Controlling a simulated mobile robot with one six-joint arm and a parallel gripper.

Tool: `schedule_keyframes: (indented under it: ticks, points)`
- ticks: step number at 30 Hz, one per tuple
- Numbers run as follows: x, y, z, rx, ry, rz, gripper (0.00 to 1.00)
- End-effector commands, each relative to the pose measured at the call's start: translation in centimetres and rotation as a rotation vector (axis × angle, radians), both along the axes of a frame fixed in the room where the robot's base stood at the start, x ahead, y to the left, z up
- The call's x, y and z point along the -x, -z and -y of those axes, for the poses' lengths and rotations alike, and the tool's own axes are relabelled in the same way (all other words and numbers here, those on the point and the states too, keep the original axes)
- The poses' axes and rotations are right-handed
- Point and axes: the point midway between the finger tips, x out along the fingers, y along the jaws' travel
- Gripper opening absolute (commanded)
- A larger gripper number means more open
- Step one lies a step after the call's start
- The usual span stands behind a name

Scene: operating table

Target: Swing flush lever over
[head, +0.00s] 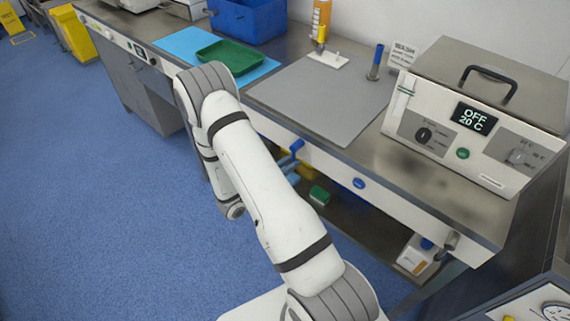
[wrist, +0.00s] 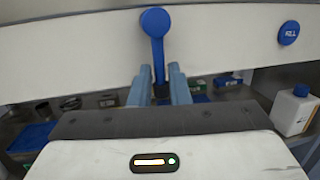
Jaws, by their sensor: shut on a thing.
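The blue flush lever (wrist: 154,22) is on the white front panel of the counter. In the wrist view its round hub is at the top and its handle hangs nearly straight down. My gripper (wrist: 159,73) has light blue fingers on either side of the handle's lower part and is shut on it. In the head view the lever (head: 297,146) shows just right of my arm, under the counter edge.
A blue round button (head: 359,183) marked with text sits on the panel right of the lever. On the lower shelf are a green-topped box (head: 319,195) and a white canister (head: 417,256). A grey mat (head: 320,100) and a bath unit (head: 470,120) stand on the counter. Blue floor lies open at left.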

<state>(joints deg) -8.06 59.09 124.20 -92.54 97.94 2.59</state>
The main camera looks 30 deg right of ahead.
Motion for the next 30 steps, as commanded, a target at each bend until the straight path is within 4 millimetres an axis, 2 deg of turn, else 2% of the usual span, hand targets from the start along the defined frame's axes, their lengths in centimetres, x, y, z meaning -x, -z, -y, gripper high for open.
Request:
schedule_keyframes:
  ticks: [9, 10, 17, 25, 30]
  points:
    - [0.3, 0.0, 0.0, 0.001, 0.005, -0.005, 0.0]
    - [0.3, 0.0, 0.0, 0.001, 0.005, -0.005, 0.17]
    - [0.2, 0.0, -0.1, 0.001, 0.0, -0.004, 0.36]
    - [0.1, 0.1, -0.4, 0.0, -0.005, -0.003, 0.36]
    - [0.4, 0.4, -2.3, 0.0, -0.009, -0.003, 0.36]
